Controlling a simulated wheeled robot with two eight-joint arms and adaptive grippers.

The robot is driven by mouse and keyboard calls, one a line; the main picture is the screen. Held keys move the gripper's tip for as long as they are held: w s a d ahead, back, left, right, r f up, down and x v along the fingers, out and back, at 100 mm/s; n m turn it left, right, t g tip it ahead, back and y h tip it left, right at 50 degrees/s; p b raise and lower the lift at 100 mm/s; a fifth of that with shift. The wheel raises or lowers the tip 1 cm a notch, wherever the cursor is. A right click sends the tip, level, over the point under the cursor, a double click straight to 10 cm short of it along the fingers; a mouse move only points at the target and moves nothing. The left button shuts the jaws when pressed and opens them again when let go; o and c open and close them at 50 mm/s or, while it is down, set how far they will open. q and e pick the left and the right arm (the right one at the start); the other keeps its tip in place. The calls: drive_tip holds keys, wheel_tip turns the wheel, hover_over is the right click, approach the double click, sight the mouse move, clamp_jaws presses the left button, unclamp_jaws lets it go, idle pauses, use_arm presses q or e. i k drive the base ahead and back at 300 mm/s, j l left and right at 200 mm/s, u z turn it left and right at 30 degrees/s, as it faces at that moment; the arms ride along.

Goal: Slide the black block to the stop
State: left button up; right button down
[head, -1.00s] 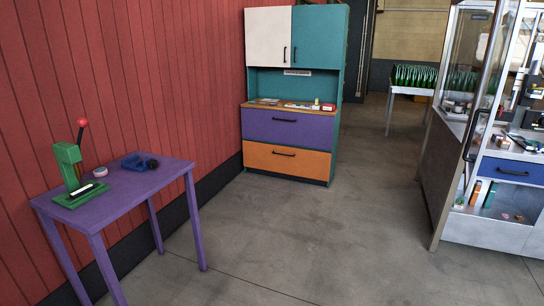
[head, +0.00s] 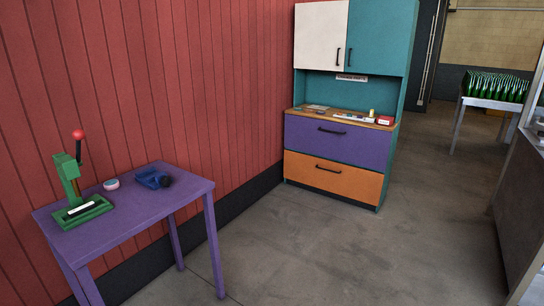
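I cannot clearly make out a black block or a stop in the head view. A purple table (head: 139,226) at the left bears a green lever press (head: 68,185) with a red knob and a pale strip on its base. A small blue tool (head: 147,179) with a dark round part lies at the table's back right. A small pink and white round item (head: 111,184) lies between them. Neither of my grippers is in view.
A tall cabinet (head: 338,130) with purple and orange drawers stands against the red wall (head: 190,90). A table with several green bottles (head: 495,87) is at the back right. A grey unit (head: 520,200) edges the right side. The floor (head: 350,250) between is clear.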

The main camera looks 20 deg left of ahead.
sight(78, 211)
drive_tip(key=i+u, duration=0.25)
drive_tip(key=u, duration=0.15)
drive_tip(key=i+u, duration=0.4)
drive_tip(key=i+l+u, duration=0.15)
drive_tip(key=u, duration=0.25)
drive_tip(key=i+l+u, duration=0.2)
drive_tip(key=u, duration=0.2)
